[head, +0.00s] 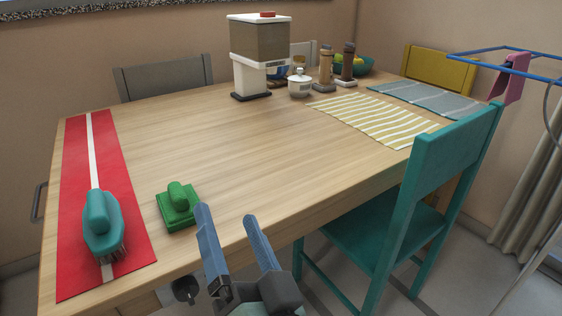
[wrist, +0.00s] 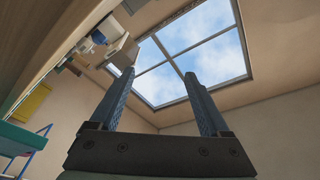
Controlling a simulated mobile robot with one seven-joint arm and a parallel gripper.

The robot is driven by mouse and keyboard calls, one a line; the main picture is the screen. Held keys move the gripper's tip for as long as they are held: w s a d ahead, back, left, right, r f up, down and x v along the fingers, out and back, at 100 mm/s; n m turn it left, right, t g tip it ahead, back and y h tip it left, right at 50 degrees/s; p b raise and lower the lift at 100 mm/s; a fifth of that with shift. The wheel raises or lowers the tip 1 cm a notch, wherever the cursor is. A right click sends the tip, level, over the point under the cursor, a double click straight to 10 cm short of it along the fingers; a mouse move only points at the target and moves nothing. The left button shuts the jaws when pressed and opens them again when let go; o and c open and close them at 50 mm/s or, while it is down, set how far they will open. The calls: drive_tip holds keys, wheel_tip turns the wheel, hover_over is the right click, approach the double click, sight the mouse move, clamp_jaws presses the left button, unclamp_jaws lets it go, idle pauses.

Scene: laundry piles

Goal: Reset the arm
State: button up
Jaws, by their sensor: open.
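My gripper (head: 233,238) is at the bottom middle of the head view, beside the near edge of the wooden table (head: 220,140). Its two blue-grey fingers are spread apart with nothing between them. In the wrist view the open gripper (wrist: 163,88) points toward a window (wrist: 195,50) and the walls, and nothing is between the fingers. The rest of my arm is mostly out of view.
A teal brush (head: 102,225) rests on a red runner (head: 75,180) at left. A teal chair (head: 400,200) stands close at right. The table's middle is clear; a dispenser (head: 259,50) stands behind.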

drive_tip(key=s+d+r+n+t+h+p, duration=0.1)
drive_tip(key=s+d+r+t+h, duration=0.15)
drive_tip(key=r, duration=0.85)
drive_tip(key=s+d+r+n+t+h, duration=0.1)
drive_tip(key=d+r+t+h, duration=0.2)
drive_tip(key=r, duration=0.7)
drive_tip(key=s+d+r+n+t+h+p, duration=0.1)
drive_tip(key=s+r+t+h, duration=0.2)
drive_tip(key=r, duration=0.8)
wheel_tip(320, 180, up, 37)
drive_tip(key=w+p, duration=0.1)
drive_tip(key=p, duration=3.6)
drive_tip(key=shift+w+a+f+t, duration=0.2)
drive_tip(key=shift+a+t, duration=0.1)
drive_tip(key=shift+t, duration=0.05)
